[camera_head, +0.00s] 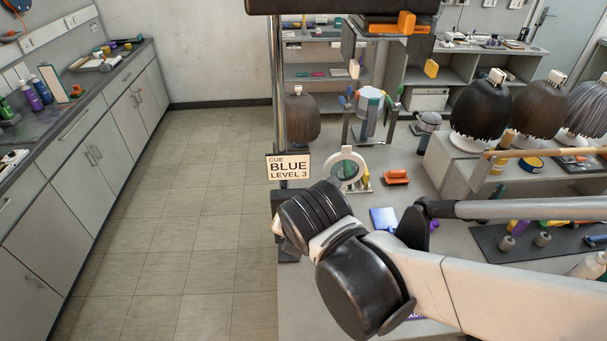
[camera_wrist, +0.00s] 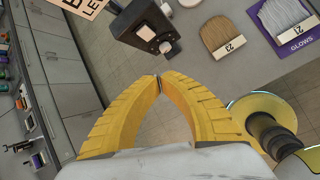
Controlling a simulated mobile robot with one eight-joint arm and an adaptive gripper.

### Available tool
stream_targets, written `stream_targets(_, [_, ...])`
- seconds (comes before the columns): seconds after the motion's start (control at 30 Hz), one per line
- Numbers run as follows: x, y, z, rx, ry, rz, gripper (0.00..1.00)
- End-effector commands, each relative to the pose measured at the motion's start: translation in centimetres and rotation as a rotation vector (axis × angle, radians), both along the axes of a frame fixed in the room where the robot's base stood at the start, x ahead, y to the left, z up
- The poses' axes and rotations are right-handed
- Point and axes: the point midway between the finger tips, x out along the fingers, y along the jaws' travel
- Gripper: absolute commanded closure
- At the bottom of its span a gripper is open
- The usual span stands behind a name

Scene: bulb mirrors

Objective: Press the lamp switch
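My gripper (camera_wrist: 158,78) has yellow fingers whose tips meet with nothing between them. In the head view my arm's black wrist hides the fingers. A dark box (camera_wrist: 135,27) lies just beyond the fingertips in the wrist view, apart from them in the picture. It bears a pale square part (camera_wrist: 146,33) and a small grey knob (camera_wrist: 168,48), which looks like a switch; I cannot tell whether it is pressed. In the head view a dark box (camera_head: 285,203) on the pole, partly behind my wrist, seems to be the same one. Above it a sign (camera_head: 288,167) reads "CUE BLUE LEVEL 3".
A round mirror (camera_head: 346,170) stands on the bench behind my wrist, with an orange item (camera_head: 396,177) beside it. Wrist-view hair swatches (camera_wrist: 222,37) lie right of the box. A yellow ring-shaped thing (camera_wrist: 262,108) is near the right finger. The floor at left is clear.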

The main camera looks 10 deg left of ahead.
Motion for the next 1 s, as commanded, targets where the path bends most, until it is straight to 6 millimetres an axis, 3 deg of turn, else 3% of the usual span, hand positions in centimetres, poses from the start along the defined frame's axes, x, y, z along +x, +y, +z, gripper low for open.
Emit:
stream_targets(0.1, [-0.4, 0.6, 0.3, -0.186, -0.086, 0.201, 1.00])
stream_targets(0.23, [-0.4, 0.8, 0.5, -0.299, -0.136, 0.317, 1.00])
stream_targets(0.67, [-0.2, 0.8, 0.3, -0.324, -0.147, 0.341, 1.00])
stream_targets(0.83, [0.8, 1.0, -1.4, -0.322, -0.145, 0.338, 1.00])
stream_targets(1.0, [2.8, 1.5, -4.4, -0.323, -0.146, 0.338, 1.00])
